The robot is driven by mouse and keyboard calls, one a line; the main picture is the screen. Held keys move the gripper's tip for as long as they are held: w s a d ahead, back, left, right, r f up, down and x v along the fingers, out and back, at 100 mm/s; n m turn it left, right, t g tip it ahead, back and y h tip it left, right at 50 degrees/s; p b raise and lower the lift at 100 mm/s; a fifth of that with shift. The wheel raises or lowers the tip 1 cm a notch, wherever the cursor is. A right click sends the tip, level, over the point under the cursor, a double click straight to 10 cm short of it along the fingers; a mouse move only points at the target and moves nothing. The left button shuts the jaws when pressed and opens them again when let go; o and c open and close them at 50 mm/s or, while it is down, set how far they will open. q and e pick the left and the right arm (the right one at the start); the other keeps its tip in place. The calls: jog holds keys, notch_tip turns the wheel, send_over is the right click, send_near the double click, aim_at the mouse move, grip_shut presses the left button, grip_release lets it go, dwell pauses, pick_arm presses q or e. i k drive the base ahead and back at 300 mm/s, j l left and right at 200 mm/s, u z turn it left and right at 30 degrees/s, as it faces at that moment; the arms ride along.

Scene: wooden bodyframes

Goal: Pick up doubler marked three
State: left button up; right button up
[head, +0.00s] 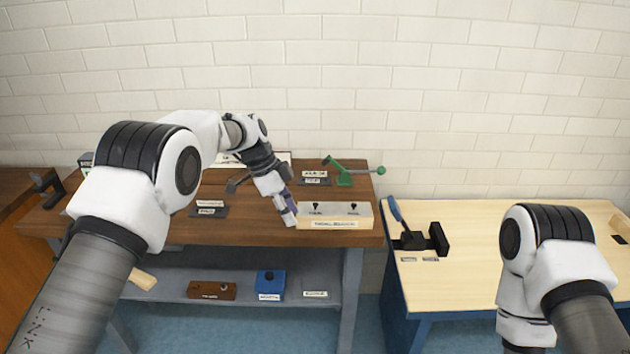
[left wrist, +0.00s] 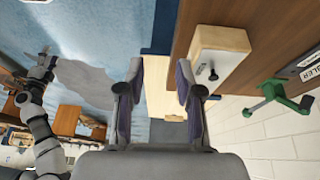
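No part that I can read as a doubler marked three shows; the labels are too small. A pale wooden block (head: 335,216) with two dark knobs and a front label sits at the right front of the brown bench. It also shows in the left wrist view (left wrist: 218,58), right of the fingers. My left gripper (head: 290,210) is beside the block's left end in the head view. In the left wrist view the left gripper (left wrist: 160,85) is open, with nothing between its fingers. My right gripper (left wrist: 45,65) is small and far left there; its fingers are unclear.
A green clamp-like tool (head: 348,172) stands at the back right of the brown bench (head: 150,220). A blue box (head: 270,284) and a brown block (head: 212,290) sit on the lower shelf. A pale table (head: 465,285) with a blue-handled black tool (head: 415,235) stands to the right.

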aim_at(310, 177)
jog(key=i, duration=0.95)
